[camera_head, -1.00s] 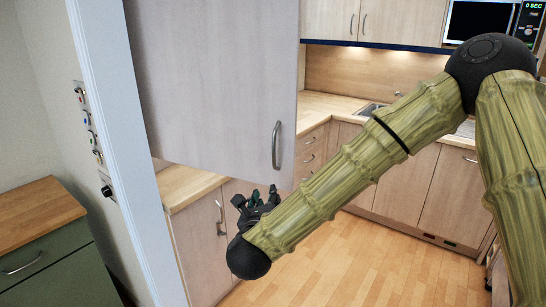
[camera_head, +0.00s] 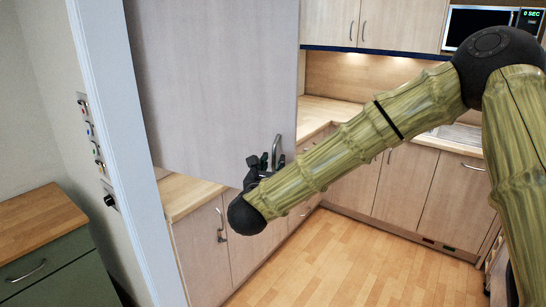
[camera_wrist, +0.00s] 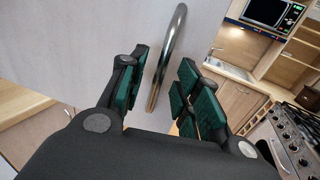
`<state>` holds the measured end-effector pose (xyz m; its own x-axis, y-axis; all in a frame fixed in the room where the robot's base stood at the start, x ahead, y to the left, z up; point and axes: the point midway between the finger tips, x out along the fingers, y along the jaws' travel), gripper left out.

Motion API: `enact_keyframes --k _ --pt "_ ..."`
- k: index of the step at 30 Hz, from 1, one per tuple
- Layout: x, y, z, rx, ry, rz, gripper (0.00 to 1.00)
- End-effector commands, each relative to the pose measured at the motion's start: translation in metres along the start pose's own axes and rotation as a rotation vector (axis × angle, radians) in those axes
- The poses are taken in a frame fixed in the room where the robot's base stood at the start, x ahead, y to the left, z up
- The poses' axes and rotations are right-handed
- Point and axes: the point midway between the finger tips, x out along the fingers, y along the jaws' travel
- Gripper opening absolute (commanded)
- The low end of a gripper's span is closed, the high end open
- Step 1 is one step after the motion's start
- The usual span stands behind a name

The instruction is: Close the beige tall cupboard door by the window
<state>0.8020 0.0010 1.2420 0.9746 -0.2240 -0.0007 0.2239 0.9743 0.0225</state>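The beige cupboard door (camera_head: 215,85) hangs large in the upper left of the head view, standing out in front of the worktop. Its curved metal handle (camera_head: 278,148) is near the lower right corner of the door. My gripper (camera_head: 264,162) is at the lower end of the handle. In the wrist view, the door (camera_wrist: 85,35) fills the upper left and the handle (camera_wrist: 168,50) runs upward between and beyond my open green-padded fingers (camera_wrist: 160,88). The fingers are apart, with a gap on both sides of the handle. No window is in view.
A pale door frame edge (camera_head: 115,150) stands left of the door. A green cabinet with a wooden top (camera_head: 35,220) is at the far left. Lower cupboards and worktop (camera_head: 190,195) lie below the door. The wooden floor (camera_head: 340,265) is clear. A cooker (camera_wrist: 290,135) shows in the wrist view.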

Motion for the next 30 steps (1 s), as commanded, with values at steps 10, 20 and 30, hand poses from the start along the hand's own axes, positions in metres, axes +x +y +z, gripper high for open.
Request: enact_keyframes --k 10,20,30 --pt "0.022 0.001 0.000 -0.001 -0.001 0.002 0.33" --pt "0.022 0.001 0.000 -0.001 -0.001 0.002 0.14" --pt "0.022 0.002 0.000 0.000 0.000 0.002 0.00"
